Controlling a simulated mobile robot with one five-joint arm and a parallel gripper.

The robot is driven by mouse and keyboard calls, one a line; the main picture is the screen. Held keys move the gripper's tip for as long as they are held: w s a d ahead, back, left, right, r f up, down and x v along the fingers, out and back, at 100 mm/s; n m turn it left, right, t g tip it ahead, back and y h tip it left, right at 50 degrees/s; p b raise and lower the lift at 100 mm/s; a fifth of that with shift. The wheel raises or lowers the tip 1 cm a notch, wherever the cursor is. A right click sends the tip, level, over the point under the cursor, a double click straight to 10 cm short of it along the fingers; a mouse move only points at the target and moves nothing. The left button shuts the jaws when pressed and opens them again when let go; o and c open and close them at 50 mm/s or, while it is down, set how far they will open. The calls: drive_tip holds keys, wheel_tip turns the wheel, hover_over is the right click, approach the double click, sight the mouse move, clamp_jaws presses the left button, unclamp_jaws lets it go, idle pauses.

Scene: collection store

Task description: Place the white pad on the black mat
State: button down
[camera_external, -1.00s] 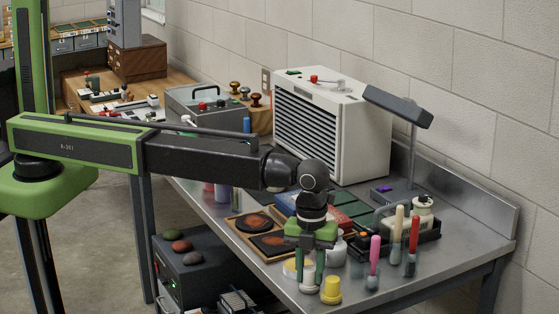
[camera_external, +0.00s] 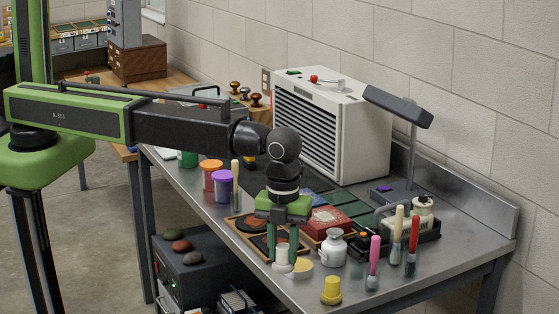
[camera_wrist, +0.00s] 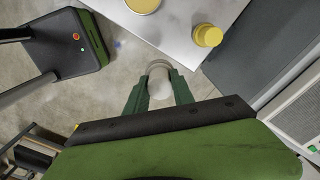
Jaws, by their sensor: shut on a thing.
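My gripper (camera_external: 284,260) points down near the front edge of the metal bench and is shut on the white pad (camera_external: 283,267). The pad is a small pale round piece between the fingertips. It also shows between the fingers in the wrist view (camera_wrist: 159,78), with the floor behind it. A dark flat surface that looks like the black mat (camera_external: 262,178) lies in front of the white louvred unit, behind my gripper. My arm and gripper hide part of it, and its full outline cannot be seen.
A yellow-topped dish (camera_external: 300,267), a yellow pot (camera_external: 331,290) and a white jar (camera_external: 333,247) stand close by. An orange jar (camera_external: 211,170) and a purple jar (camera_external: 222,185) stand left.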

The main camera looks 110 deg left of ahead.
drive_tip(key=s+d+r, duration=0.1)
drive_tip(key=s+d+r+p, duration=0.1)
drive_tip(key=d, duration=0.1)
drive_tip(key=shift+s+d+r, duration=0.1)
drive_tip(key=shift+d+r, duration=0.05)
